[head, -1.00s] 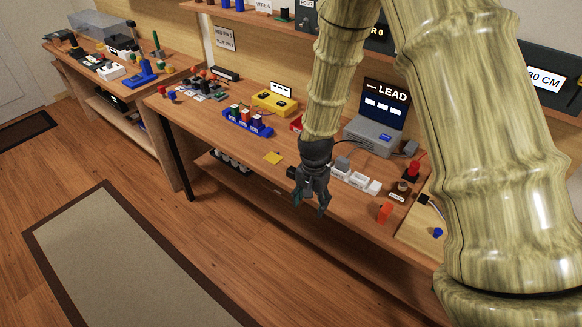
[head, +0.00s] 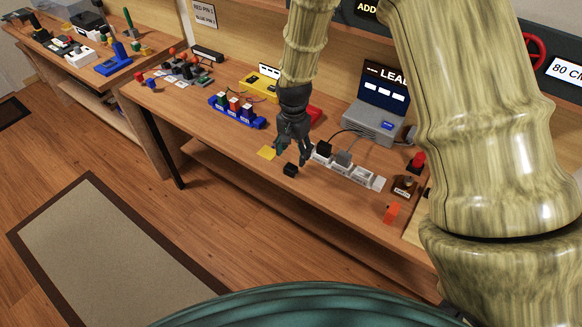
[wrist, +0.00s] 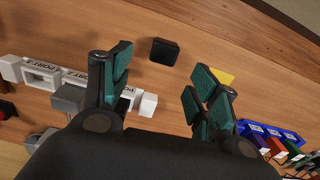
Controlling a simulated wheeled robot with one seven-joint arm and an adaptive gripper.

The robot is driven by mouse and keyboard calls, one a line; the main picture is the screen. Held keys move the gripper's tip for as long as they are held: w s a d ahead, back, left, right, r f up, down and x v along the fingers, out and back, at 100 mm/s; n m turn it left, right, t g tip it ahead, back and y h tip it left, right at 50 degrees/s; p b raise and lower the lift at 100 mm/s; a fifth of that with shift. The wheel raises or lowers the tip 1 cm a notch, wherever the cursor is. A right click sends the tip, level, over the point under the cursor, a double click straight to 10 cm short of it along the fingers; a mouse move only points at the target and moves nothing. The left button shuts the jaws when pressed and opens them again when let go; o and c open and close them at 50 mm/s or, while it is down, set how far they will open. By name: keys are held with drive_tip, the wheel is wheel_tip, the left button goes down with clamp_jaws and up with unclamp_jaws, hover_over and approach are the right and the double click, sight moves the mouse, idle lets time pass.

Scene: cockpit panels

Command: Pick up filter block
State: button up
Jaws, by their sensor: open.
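A small black block (head: 291,170) lies loose on the workbench near its front edge; no label is readable, so I cannot confirm it is the filter block. In the wrist view the black block (wrist: 164,51) lies just beyond the fingertips, roughly between the two fingers' lines. My gripper (head: 291,155) points down over the bench, just behind the block in the head view. My gripper (wrist: 157,82) is open, with nothing between its fingers.
A white port strip (head: 350,171) with black and grey blocks stands right of my gripper. A yellow square (head: 267,153) lies left. A blue rack (head: 237,112) and a grey laptop-like unit (head: 375,122) stand behind. An orange block (head: 391,212) stands front right.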

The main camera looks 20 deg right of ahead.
sight(291, 167)
drive_tip(key=shift+f, duration=1)
drive_tip(key=shift+s+a+f+p, duration=0.1)
drive_tip(key=shift+a+f+p, duration=0.15)
drive_tip(key=shift+f+p, duration=0.45)
drive_tip(key=shift+a+f+p, duration=0.2)
drive_tip(key=shift+f+p, duration=0.25)
drive_tip(key=shift+f, duration=1.5)
drive_tip(key=c, duration=1.1)
drive_tip(key=shift+r, duration=0.15)
